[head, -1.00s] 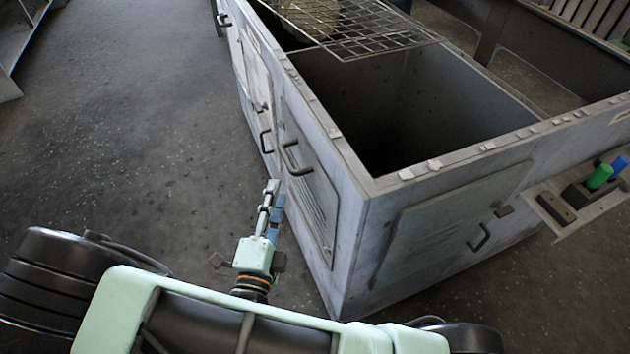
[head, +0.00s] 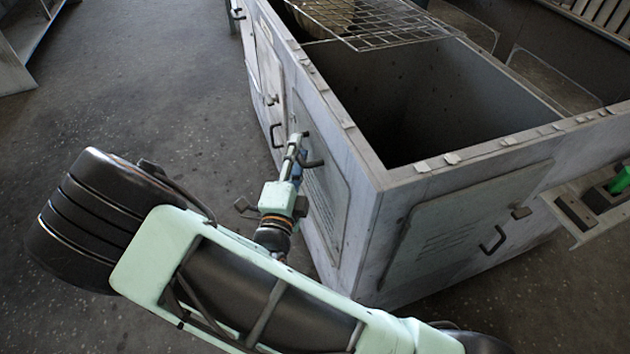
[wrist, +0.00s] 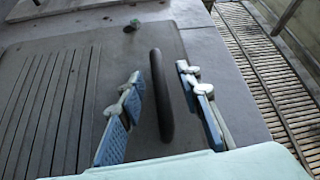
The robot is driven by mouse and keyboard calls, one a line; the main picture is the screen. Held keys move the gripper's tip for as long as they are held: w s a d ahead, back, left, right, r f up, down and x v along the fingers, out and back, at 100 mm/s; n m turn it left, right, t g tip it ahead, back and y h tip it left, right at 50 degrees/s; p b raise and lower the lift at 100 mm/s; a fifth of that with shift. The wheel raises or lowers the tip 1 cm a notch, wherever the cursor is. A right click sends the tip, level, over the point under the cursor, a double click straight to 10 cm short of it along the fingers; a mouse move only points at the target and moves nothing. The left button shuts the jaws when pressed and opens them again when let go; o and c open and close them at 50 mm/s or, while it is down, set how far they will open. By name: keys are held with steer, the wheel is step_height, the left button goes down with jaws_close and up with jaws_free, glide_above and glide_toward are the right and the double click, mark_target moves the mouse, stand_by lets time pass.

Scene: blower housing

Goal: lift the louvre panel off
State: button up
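The louvre panel (head: 322,198) is a grey plate with slats on the left side wall of the blower housing (head: 368,200). In the wrist view the panel (wrist: 50,105) shows its slats at left. Its dark bar handle (wrist: 161,95) stands between my fingers; in the head view the handle (head: 312,163) is partly hidden behind my gripper (head: 296,150). My gripper (wrist: 160,88) is open, with one blue-padded finger on each side of the handle. A gap shows on both sides. The panel lies flat against the wall.
Another louvred panel with a handle (head: 493,240) is on the housing's adjoining face. A wire grid (head: 370,22) covers part of the open top. A side shelf (head: 590,205) holds a green item. The floor (head: 150,90) left of the housing is clear.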

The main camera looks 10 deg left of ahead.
steer(key=shift+c, duration=0.4)
jaws_close()
steer(key=shift+r, duration=0.1)
steer(key=shift+s+r, duration=0.1)
steer(key=s+a+r+p, duration=0.1)
steer(key=s+r+p, duration=0.6)
steer(key=s, duration=0.6)
steer(key=s+a+p, duration=0.1)
steer(key=s+a, duration=0.3)
steer(key=a, duration=0.3)
steer(key=shift+s+a+r+p, duration=0.15)
steer(key=shift+a+r+p, duration=0.1)
steer(key=shift+r+p, duration=0.1)
